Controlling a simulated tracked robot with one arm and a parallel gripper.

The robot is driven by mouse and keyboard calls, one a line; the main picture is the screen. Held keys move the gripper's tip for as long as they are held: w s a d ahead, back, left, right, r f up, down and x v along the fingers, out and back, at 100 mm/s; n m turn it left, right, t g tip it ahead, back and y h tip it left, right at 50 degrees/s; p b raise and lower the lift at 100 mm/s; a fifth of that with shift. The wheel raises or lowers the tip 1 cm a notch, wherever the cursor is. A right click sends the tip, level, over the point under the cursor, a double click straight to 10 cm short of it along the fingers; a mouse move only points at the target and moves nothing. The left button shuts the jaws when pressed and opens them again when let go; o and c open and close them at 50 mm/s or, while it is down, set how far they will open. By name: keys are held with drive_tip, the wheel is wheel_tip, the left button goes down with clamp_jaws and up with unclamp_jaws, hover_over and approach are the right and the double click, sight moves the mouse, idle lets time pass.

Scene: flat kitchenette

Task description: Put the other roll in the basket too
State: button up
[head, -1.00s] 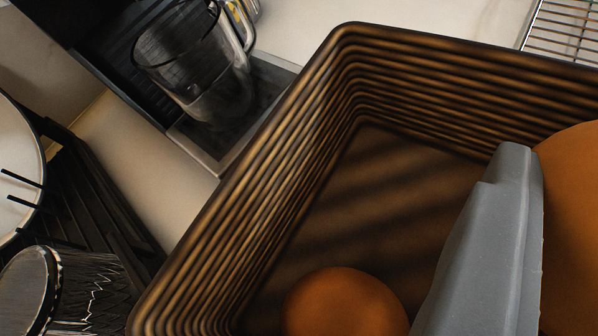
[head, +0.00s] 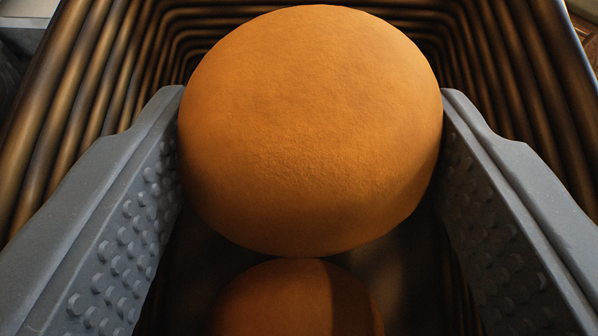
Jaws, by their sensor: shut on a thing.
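A round orange-brown roll (head: 310,130) fills the middle of the head view. My gripper (head: 312,140) is shut on it, with one grey studded finger against each side. The brown ribbed basket (head: 90,90) surrounds the roll and both fingers, its walls rising at left, right and far side. A second roll (head: 290,300) shows at the bottom edge, lower in the basket and partly in shadow. The held roll is above the dark basket floor; whether it touches the other roll or the floor, I cannot tell.
The basket's walls stand close outside both fingers. A pale surface (head: 28,10) shows beyond the rim at the top left corner. The dark floor between the fingers is partly hidden by the rolls.

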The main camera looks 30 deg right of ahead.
drive_tip(key=shift+f+b, duration=0.45)
drive_tip(key=shift+b, duration=0.15)
drive_tip(key=shift+s+d+f+b, duration=0.15)
drive_tip(key=shift+f+b, duration=0.3)
drive_tip(key=shift+f, duration=0.1)
drive_tip(key=o, duration=0.9)
drive_tip(key=shift+c, duration=0.2)
drive_tip(key=shift+o, duration=0.7)
drive_tip(key=shift+d+f, duration=0.15)
drive_tip(key=shift+f, duration=0.1)
drive_tip(key=shift+s, duration=0.1)
drive_tip(key=shift+r+p, duration=0.5)
drive_tip(key=shift+p, duration=0.45)
drive_tip(key=w+r+v, duration=0.1)
drive_tip(key=v, duration=1.1)
drive_tip(key=shift+s+a+r+p, duration=0.2)
drive_tip(key=shift+s+a+p, duration=0.1)
drive_tip(key=shift+a, duration=0.1)
